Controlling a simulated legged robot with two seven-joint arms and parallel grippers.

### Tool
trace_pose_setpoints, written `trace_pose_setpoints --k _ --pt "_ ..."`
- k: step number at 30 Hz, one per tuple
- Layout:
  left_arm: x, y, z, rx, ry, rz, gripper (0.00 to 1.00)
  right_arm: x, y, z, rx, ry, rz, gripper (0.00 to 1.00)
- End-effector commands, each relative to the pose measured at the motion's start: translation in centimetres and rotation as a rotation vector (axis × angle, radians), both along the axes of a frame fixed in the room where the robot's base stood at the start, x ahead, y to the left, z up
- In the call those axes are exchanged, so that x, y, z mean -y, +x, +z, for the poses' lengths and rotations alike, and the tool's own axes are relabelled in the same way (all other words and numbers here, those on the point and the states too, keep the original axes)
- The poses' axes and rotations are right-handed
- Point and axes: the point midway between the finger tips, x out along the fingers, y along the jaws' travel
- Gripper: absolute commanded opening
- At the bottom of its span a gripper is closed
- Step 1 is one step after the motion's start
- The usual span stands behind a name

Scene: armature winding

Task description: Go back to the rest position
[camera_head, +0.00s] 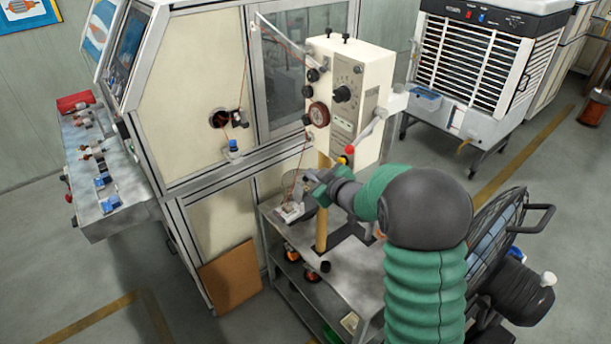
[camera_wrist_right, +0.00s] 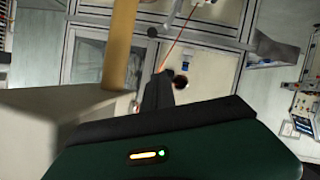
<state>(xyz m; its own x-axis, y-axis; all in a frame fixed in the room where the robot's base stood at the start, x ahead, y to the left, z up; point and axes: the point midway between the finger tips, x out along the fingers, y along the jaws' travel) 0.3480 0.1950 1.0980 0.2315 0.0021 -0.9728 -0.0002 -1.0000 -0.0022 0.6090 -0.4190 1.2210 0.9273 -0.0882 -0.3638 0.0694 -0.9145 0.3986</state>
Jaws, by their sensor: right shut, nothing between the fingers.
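My right arm, in a green sleeve, reaches in from the lower right in the head view. Its gripper (camera_head: 316,180) is in front of the tension unit and above the metal cart. In the right wrist view the dark fingers (camera_wrist_right: 158,92) are together with nothing between them. The tension unit (camera_head: 345,95) is a cream box with knobs and a dial, on a yellow post (camera_head: 322,215). The post also shows in the right wrist view (camera_wrist_right: 118,45), left of the fingers. My left gripper is in neither view.
The winding machine cabinet (camera_head: 200,90) stands left of the cart (camera_head: 345,270), with a control shelf (camera_head: 105,180) on its side. A thin reddish wire runs from the tension unit. A black fan (camera_head: 500,225) stands at the right. An air cooler (camera_head: 480,70) stands behind, with open floor before it.

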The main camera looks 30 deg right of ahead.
Motion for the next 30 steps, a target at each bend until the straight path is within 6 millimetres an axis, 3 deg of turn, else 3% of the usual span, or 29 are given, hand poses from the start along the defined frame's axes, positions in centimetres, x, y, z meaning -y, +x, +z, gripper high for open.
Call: trace_pose_setpoints --k 4,10,14,17,22,24,27,30 --pt "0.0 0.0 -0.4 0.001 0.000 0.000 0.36 -0.1 -1.8 0.7 0.000 0.000 0.001 0.00" --pt "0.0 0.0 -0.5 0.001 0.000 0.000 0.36 -0.3 -2.4 0.8 -0.005 0.003 -0.001 0.00" --pt "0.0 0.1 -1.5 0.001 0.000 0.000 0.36 -3.1 -3.6 -2.1 -0.103 0.055 -0.065 0.00" --pt "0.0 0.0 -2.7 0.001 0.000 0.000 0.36 -7.7 -7.3 -6.8 -0.287 0.142 -0.151 0.00" --pt "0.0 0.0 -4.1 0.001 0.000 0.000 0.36 -16.2 -17.1 -13.8 -0.647 0.269 -0.232 0.00" --pt "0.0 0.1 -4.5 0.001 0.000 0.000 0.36 -18.7 -20.7 -15.4 -0.765 0.303 -0.245 0.00" --pt "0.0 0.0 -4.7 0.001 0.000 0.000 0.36 -21.1 -24.5 -16.6 -0.879 0.334 -0.253 0.00" --pt "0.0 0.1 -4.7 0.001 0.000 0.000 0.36 -22.0 -26.0 -17.0 -0.929 0.347 -0.257 0.00"
